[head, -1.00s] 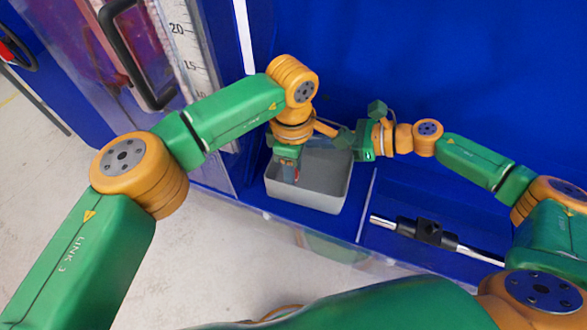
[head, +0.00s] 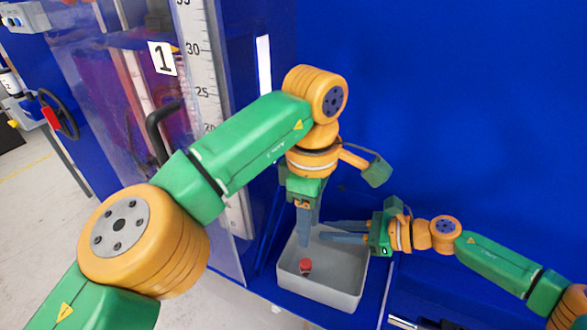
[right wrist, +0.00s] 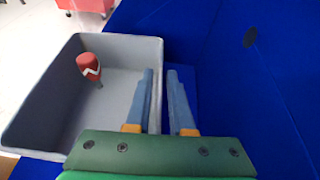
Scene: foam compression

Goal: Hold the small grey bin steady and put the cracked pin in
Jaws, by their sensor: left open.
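The small grey bin (head: 345,294) sits low in front of the blue wall; it also shows in the right wrist view (right wrist: 42,108). The cracked pin, with a red head (head: 305,265) and a pale zigzag mark, is inside the bin's outline, head up in the right wrist view (right wrist: 88,66). I cannot tell whether it touches the floor. My left gripper (head: 306,232) points down above the bin, open and apart from the pin. My right gripper (head: 325,231) straddles the bin's wall, one finger inside and one outside, closed on it in the right wrist view (right wrist: 160,74).
A clear panel with a ruler scale (head: 203,75) stands left of the bin, with a black handle (head: 160,130) beside it. A metal rod with a dark block (head: 425,322) lies at the lower right. The blue wall (head: 450,100) closes off the back.

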